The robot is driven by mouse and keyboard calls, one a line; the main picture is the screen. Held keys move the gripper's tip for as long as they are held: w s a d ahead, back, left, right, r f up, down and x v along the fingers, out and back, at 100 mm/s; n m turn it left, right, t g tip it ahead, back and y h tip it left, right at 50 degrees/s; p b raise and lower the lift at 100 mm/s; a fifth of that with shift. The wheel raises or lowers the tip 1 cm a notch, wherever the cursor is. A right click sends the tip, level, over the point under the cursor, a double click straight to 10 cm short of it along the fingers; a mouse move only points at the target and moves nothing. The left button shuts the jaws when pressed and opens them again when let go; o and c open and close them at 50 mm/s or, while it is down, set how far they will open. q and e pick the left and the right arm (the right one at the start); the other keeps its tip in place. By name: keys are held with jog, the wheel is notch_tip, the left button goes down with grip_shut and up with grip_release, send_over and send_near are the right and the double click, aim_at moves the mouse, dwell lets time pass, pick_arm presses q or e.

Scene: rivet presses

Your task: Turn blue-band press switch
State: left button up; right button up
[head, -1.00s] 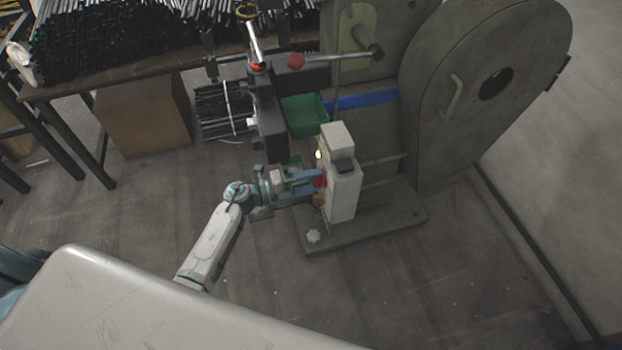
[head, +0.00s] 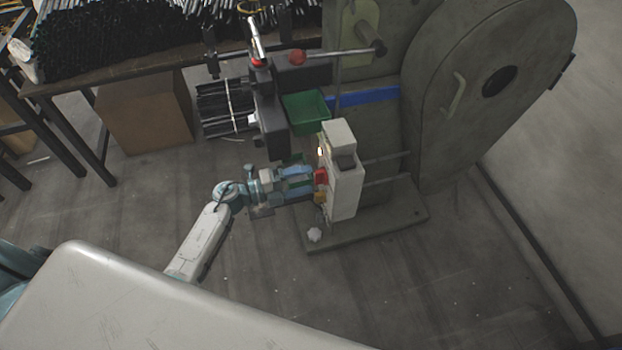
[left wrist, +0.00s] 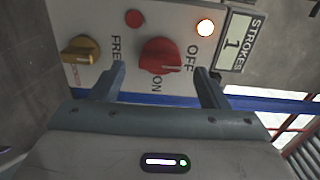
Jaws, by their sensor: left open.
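The press (head: 390,130) carries a blue band (head: 365,98) across its body. A pale control box (head: 345,185) stands in front of it, with a red switch (head: 321,177) on its left face. In the left wrist view the red rotary switch (left wrist: 162,58) sits between the words ON and OFF; its exact setting is hard to tell. My left gripper (head: 312,180) is open and faces the switch. In the left wrist view its fingers (left wrist: 162,85) stand on either side, just short of the red knob. My right gripper is not in view.
A yellow knob (left wrist: 80,50), a small red button or lamp (left wrist: 134,18), a lit lamp (left wrist: 205,27) and a STROKES display (left wrist: 241,43) reading 1 share the panel. A table with dark rods (head: 110,40) stands at the back left.

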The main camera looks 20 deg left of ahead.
pick_arm(q)
jog(key=b+v, duration=0.1)
jog(key=v, duration=0.6)
jog(key=shift+s+a, duration=0.2)
jog(key=shift+a, duration=0.15)
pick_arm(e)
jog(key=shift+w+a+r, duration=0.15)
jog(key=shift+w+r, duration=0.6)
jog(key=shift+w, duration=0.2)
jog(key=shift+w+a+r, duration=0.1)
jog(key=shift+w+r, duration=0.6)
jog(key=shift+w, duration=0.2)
